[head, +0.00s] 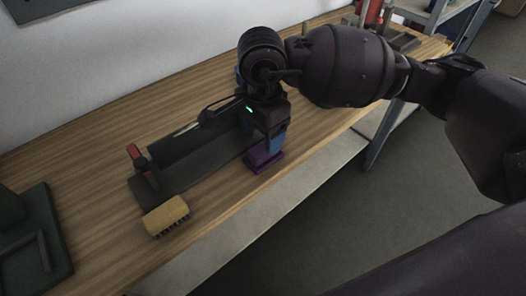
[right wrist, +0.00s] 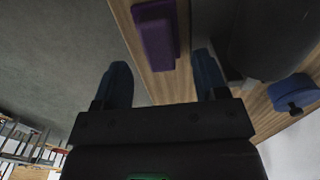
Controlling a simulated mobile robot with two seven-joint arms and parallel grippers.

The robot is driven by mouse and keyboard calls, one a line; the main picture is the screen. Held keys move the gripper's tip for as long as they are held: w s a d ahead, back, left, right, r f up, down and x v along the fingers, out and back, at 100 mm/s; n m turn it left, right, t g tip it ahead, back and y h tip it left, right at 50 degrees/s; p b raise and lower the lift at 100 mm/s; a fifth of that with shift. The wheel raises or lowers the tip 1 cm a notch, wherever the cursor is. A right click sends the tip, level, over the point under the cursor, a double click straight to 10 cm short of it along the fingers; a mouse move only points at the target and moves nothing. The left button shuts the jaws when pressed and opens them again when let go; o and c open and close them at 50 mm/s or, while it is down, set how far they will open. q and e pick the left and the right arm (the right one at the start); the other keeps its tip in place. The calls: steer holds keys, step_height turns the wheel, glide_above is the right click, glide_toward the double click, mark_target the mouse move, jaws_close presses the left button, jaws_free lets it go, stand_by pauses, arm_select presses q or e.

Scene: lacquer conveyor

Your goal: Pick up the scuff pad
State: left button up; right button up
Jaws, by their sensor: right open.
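The scuff pad appears to be the purple block (head: 262,161) on the wooden bench near its front edge. It also shows in the right wrist view (right wrist: 156,35), at the top between the lines of the two fingers. My right gripper (head: 272,144) is just above it in the head view, pointing down, and partly hides it. In the right wrist view my right gripper (right wrist: 162,76) has its two blue fingers wide apart with nothing between them; the pad lies beyond the tips. My left gripper is not in view.
A dark conveyor (head: 178,165) lies beside the pad, with a red-handled part (head: 136,153) at its left end. A yellow brush (head: 166,216) lies near the bench (head: 100,255) edge. A dark green object (head: 40,245) stands at far left. A blue round knob (right wrist: 293,93) shows in the wrist view.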

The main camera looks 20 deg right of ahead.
mark_target(263, 147)
step_height(263, 147, down, 5)
steer(key=shift+d+b, duration=0.15)
steer(key=shift+b, duration=0.15)
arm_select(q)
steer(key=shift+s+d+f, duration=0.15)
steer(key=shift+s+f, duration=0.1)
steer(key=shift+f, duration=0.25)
arm_select(e)
steer(key=c, duration=1)
steer(key=shift+r, duration=0.1)
steer(key=shift+r, duration=0.55)
arm_select(q)
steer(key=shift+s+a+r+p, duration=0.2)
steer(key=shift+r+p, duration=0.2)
steer(key=shift+p, duration=0.25)
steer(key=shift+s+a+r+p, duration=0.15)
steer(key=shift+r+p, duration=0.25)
steer(key=shift+p, duration=0.25)
arm_select(e)
steer(key=shift+r, duration=9.4)
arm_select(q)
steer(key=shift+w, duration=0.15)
